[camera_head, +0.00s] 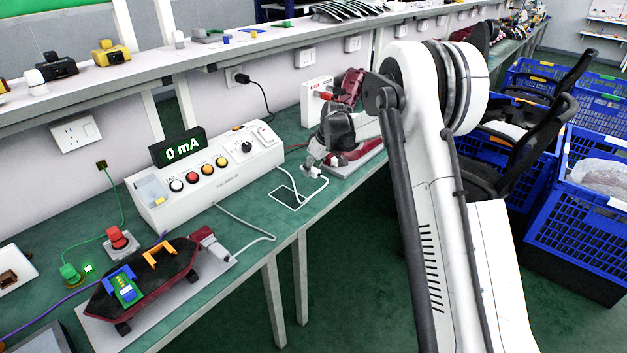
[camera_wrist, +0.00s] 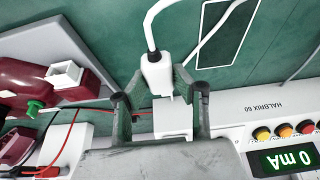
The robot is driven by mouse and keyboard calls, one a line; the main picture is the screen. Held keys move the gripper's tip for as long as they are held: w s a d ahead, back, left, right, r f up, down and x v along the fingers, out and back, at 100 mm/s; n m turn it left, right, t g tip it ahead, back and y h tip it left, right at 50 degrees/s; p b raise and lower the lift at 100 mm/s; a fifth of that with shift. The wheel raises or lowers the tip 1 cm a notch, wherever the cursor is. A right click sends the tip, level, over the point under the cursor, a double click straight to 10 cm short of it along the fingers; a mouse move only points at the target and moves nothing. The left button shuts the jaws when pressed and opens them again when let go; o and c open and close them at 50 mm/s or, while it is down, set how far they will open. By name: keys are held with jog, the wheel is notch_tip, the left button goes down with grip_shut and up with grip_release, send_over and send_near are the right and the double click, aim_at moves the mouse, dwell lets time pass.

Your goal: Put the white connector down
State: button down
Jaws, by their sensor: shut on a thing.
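The white connector (camera_wrist: 158,75) sits between the two fingers of my gripper (camera_wrist: 157,93) in the wrist view, with its white cable running up from its far end. In the head view, my gripper (camera_head: 312,163) is shut on the connector (camera_head: 312,172) low over the green bench, near the front edge. Whether the connector touches the bench cannot be told. A white-outlined dark rectangle (camera_head: 291,195) on the bench lies just left of my gripper, and it also shows at the top of the wrist view (camera_wrist: 228,30). The cable loops over the rectangle.
A tester box (camera_head: 205,173) with coloured buttons and a "0 mA" display (camera_head: 180,147) stands left. The bench between tester and gripper is mostly clear.

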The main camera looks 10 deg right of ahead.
aim_at(314, 184)
jog(key=shift+w+d+f, duration=0.3)
jog(key=shift+d+f, duration=0.05)
jog(key=shift+d, duration=0.15)
jog(key=shift+f, duration=2)
jog(key=shift+b, duration=0.3)
jog(key=shift+f, duration=0.15)
jog(key=c, duration=1.4)
grip_release()
